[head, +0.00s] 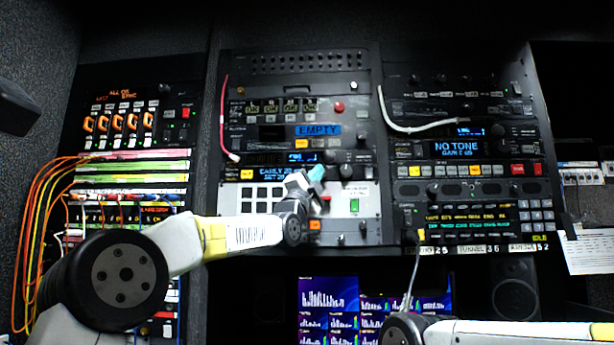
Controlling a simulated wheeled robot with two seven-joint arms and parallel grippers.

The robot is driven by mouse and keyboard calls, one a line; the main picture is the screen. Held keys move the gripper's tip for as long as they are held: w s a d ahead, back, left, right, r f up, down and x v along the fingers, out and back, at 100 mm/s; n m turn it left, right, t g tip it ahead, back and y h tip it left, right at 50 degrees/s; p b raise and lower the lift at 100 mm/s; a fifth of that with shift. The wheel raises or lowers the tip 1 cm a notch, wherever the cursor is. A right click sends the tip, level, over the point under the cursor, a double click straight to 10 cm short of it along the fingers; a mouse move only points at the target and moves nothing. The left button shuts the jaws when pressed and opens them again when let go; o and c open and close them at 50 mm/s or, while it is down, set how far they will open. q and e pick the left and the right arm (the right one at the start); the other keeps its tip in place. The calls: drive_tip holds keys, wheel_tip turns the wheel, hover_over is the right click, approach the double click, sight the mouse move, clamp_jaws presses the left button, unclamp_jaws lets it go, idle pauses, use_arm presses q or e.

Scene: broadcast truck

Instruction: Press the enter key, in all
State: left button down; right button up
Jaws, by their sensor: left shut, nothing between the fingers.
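That panel has a block of dark square keys (262,201) and a green lit switch (354,205). A small keypad (536,211) sits at the right rack beside a multi-line text display (468,217). No label reading "enter" is legible, so I cannot tell which key it is. My right arm shows at bottom right; its gripper is out of view.
A white cable (405,127) loops across the right rack, and a red cable (223,115) hangs at the centre rack's left. Orange cables (38,215) bunch at the left patch panel. Monitors (328,305) stand below the centre rack.

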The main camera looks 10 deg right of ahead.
use_arm(q)
drive_tip(key=shift+w, duration=0.1)
idle(0.7)
drive_tip(key=shift+w+d, duration=0.1)
drive_tip(key=shift+w, duration=0.25)
drive_tip(key=shift+w+d, duration=0.15)
drive_tip(key=shift+w, duration=0.15)
idle(0.6)
drive_tip(key=shift+s+a, duration=0.25)
drive_tip(key=shift+s, duration=0.45)
drive_tip(key=s, duration=0.2)
drive_tip(key=s+a, duration=0.1)
drive_tip(key=s, duration=0.1)
drive_tip(key=shift+s+a, duration=0.2)
drive_tip(key=shift+s, duration=0.2)
idle(0.9)
